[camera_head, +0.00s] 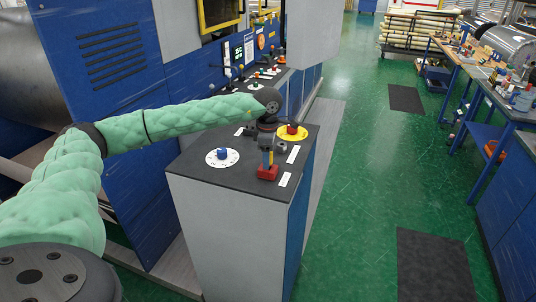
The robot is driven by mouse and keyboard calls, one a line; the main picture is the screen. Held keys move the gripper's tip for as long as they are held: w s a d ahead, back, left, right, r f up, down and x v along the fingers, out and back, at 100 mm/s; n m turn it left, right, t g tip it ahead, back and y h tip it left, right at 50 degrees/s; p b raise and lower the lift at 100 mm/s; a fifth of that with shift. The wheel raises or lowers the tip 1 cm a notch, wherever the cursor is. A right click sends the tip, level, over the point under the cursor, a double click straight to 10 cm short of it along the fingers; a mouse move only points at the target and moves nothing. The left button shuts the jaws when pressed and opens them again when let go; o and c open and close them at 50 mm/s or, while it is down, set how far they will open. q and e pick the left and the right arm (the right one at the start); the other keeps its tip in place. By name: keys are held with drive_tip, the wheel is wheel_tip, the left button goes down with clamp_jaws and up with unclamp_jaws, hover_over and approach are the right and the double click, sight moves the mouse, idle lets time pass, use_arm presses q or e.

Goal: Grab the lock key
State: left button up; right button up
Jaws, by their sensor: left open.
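The black control panel top (195,175) of a grey and blue cabinet stands in front of me. A white dial with a blue knob (222,154) is to the left. My right gripper is not in view.
A yellow disc with a red knob (293,131) is close behind and right of my gripper. White labels (285,179) lie flat on the panel. A blue machine (100,60) rises behind. A workbench (480,80) stands right, across the open green floor (350,200).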

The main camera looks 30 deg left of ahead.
use_arm(q)
drive_tip(key=shift+f, duration=0.35)
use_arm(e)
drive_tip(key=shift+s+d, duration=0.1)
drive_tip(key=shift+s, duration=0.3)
use_arm(q)
drive_tip(key=c, duration=1.1)
drive_tip(key=shift+o, duration=0.2)
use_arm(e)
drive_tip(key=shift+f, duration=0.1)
